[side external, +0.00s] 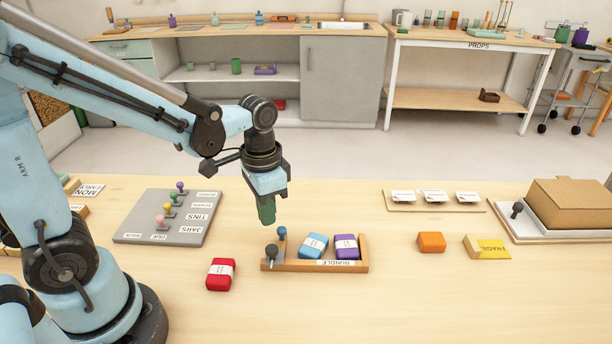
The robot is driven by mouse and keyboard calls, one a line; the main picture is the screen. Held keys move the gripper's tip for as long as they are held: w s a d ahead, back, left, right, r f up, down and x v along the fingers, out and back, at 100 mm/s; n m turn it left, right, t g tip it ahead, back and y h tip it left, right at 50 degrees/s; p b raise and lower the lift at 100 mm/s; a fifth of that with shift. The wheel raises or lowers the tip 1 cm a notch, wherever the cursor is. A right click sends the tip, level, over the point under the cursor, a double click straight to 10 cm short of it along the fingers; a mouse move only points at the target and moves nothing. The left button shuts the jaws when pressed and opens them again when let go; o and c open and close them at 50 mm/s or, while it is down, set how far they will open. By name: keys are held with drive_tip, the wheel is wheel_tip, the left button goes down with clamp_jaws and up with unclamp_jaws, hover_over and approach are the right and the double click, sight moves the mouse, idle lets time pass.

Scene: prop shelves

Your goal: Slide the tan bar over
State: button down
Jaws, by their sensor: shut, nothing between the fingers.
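A tan wooden tray (297,267) with a label reading BUNDLE stands on the table in the middle. At its left end is a tan bar-like piece (277,249) with a dark round knob (271,252) and a blue peg (282,234); I cannot tell whether this piece is separate from the tray. A blue packet (313,245) and a purple packet (347,246) lie side by side in the tray. My gripper (267,213) points down with green fingertips shut, empty, above and slightly left of the blue peg. It appears apart from the tray.
A red packet (221,274) lies left of the tray. An orange block (431,242) and a yellow label block (487,247) lie to its right. A grey board with coloured pegs (140,229) is at left, a card rack (433,207) and cardboard box (570,203) at right. The front table is clear.

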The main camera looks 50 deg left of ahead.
drive_tip(key=shift+f, duration=0.1)
drive_tip(key=shift+f, duration=2.2)
drive_tip(key=shift+r, duration=0.4)
drive_tip(key=shift+w, duration=0.1)
drive_tip(key=shift+w+d, duration=1.95)
drive_tip(key=shift+d, duration=0.05)
drive_tip(key=shift+s+a, duration=0.35)
